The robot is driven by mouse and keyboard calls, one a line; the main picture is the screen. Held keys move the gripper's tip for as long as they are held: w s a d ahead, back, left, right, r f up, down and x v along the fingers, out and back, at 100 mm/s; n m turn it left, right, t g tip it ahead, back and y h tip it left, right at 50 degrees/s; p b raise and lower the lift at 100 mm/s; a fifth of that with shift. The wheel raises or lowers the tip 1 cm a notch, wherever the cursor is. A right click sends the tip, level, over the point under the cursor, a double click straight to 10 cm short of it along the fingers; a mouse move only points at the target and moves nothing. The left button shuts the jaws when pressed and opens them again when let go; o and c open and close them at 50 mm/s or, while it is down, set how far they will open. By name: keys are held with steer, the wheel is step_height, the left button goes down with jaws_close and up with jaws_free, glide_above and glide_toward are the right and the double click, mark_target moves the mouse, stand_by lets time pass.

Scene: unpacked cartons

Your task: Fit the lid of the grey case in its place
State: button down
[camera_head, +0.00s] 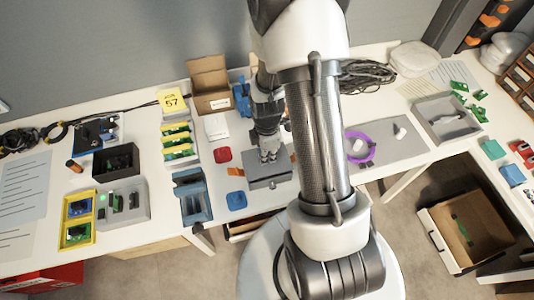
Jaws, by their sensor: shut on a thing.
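My gripper (268,155) points down over the middle of the table, its fingers shut at the top of a grey block-like case. The flat grey top under the fingers looks like the lid (272,180). The grey case (270,186) stands below it, and orange pieces show at its left and right sides. Lid and case are nearly the same grey, so I cannot tell whether the lid is seated or slightly above the rim. My arm hides what lies just right of the case.
A red lid (222,155) and a blue lid (236,200) lie left of the case. A blue bin (192,197) stands farther left. An open carton (209,84) stands behind. A purple ring (361,147) lies on a grey mat to the right. The table's front edge is close.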

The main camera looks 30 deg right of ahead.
steer(key=shift+f+b, duration=0.8)
steer(key=shift+f, duration=0.3)
steer(key=c, duration=1.6)
jaws_free()
steer(key=shift+o, duration=0.2)
step_height(320, 180, up, 12)
steer(key=shift+r, duration=0.1)
steer(key=s+a+r+m+t, duration=0.2)
steer(key=s+a+r+m, duration=0.3)
steer(key=r, duration=0.5)
steer(key=s+a+r+m+t, duration=0.2)
steer(key=s+a+r+m, duration=0.3)
steer(key=s+r+m, duration=0.3)
step_height(320, 180, up, 2)
steer(key=shift+s+a+r+m+t, duration=0.1)
steer(key=shift+s+a+m+t, duration=0.2)
steer(key=shift+m, duration=0.6)
